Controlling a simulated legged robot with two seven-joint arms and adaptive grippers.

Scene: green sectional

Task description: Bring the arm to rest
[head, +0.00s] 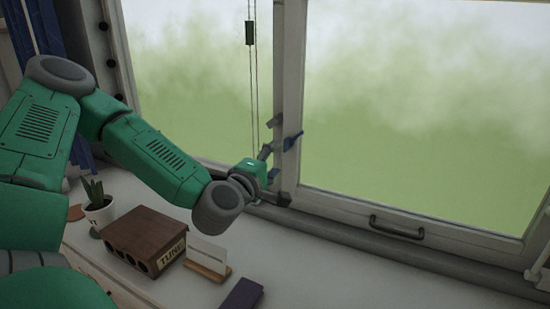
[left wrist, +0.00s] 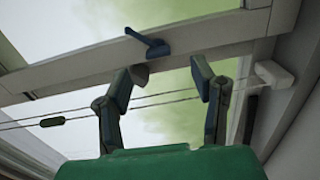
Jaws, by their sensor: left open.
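My left arm (head: 150,145) comes in from the left in the head view and reaches out to the window. Its gripper (head: 277,150) is near the window's middle post, beside a blue latch handle (head: 292,141). In the left wrist view the gripper (left wrist: 172,85) has its two fingers spread apart with nothing between them. The blue handle (left wrist: 148,43) shows just beyond the fingers on the window frame. I cannot tell whether a finger touches the frame. My right gripper is not in view.
Cords with a dark toggle (head: 250,33) hang close to the gripper. On the white sill below stand a potted plant (head: 98,206), a brown wooden box (head: 143,236), a card in a wooden holder (head: 207,269) and a dark block (head: 241,295). A window handle (head: 397,228) is at right.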

